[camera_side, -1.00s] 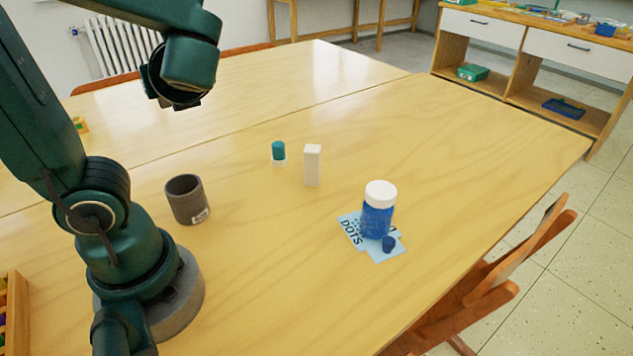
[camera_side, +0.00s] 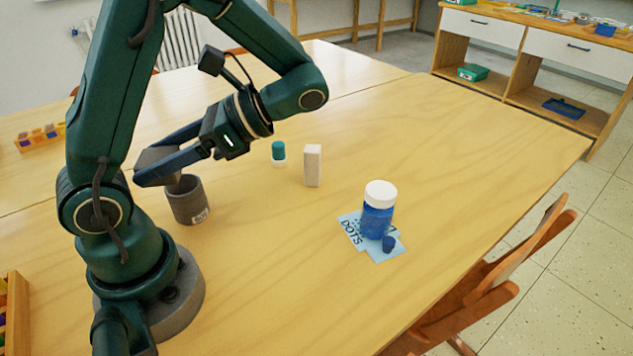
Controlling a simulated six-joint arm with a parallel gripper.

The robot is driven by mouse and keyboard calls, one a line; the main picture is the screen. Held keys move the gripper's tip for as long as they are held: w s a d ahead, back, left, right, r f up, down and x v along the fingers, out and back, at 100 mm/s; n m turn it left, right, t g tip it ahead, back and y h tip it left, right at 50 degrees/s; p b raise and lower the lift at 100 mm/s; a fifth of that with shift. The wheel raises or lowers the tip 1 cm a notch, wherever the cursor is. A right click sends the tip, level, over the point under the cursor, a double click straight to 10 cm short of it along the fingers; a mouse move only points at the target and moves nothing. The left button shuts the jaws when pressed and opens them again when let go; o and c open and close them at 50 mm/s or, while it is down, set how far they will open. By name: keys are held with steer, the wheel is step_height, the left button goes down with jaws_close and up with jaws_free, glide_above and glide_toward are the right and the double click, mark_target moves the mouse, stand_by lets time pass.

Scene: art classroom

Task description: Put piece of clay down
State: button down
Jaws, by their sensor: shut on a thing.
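My gripper (camera_side: 160,170) reaches down to the left, its dark fingers shut on a grey block-like piece of clay (camera_side: 153,157). The fingers partly hide the piece. The gripper's tip is at the upper left of a dark grey cup (camera_side: 190,207) and overlaps its rim in the picture. I cannot tell whether the piece is over the cup or behind it, nor how high above the table it is.
A teal-and-white small container (camera_side: 279,153) and an upright white block (camera_side: 312,166) stand mid-table. A blue jar (camera_side: 378,212) with a white lid and a small blue piece (camera_side: 388,244) sit on light blue cards (camera_side: 377,255). The table's front right is clear.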

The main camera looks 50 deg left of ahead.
steer(key=w+d+r+n+t+h, duration=0.3)
steer(key=w+d+n+h, duration=0.3)
steer(key=n+h, duration=0.3)
steer(key=w+d+r+n+t+h, duration=0.35)
steer(key=w+d+n+h, duration=0.3)
steer(key=n+h, duration=0.35)
glide_above(329, 318)
steer(key=f, duration=1.7)
steer(key=shift+a+f, duration=0.3)
steer(key=shift+d+f, duration=0.4)
steer(key=shift+f+t, duration=0.25)
steer(key=shift+f, duration=1.65)
steer(key=shift+f, duration=0.1)
